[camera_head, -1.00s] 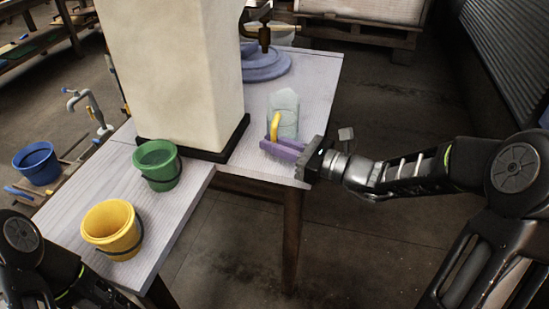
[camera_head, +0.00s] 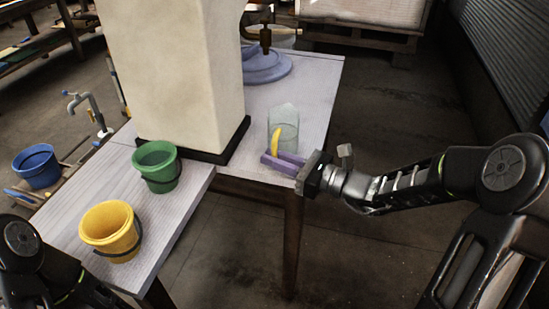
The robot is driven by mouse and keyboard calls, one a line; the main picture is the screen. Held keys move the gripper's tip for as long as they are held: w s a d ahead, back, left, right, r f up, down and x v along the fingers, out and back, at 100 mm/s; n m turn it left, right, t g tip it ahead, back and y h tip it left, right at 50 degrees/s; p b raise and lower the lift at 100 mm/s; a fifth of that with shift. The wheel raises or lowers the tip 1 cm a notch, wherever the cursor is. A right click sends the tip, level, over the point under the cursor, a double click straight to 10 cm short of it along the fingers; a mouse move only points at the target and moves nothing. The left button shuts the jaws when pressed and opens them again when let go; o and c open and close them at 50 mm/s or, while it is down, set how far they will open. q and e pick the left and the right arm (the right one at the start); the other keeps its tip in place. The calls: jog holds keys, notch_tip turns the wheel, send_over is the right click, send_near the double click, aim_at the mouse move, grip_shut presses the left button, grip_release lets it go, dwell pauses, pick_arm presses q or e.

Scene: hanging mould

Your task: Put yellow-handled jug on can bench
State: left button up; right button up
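The yellow-handled jug (camera_head: 287,117) is clear, with a yellow handle (camera_head: 274,142) facing me. It is over the right part of the pale wooden table (camera_head: 190,215); I cannot tell whether its base touches the top. My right gripper (camera_head: 276,158) has purple fingers on either side of the lower handle and looks shut on it. The fingers hide the handle's lower end. My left arm shows at the lower left, but its gripper is out of view. I cannot tell which surface is the can bench.
A large pale block (camera_head: 178,75) on a dark base stands on the table, left of the jug. A green bucket (camera_head: 157,168) and a yellow bucket (camera_head: 111,232) stand at the left. A lilac round object (camera_head: 265,68) lies behind. A blue bucket (camera_head: 37,166) is at far left.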

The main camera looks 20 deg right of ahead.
jog(key=o, duration=0.5)
jog(key=shift+c, duration=0.2)
jog(key=shift+r, duration=0.2)
jog(key=p+v, duration=0.1)
jog(key=v, duration=1.1)
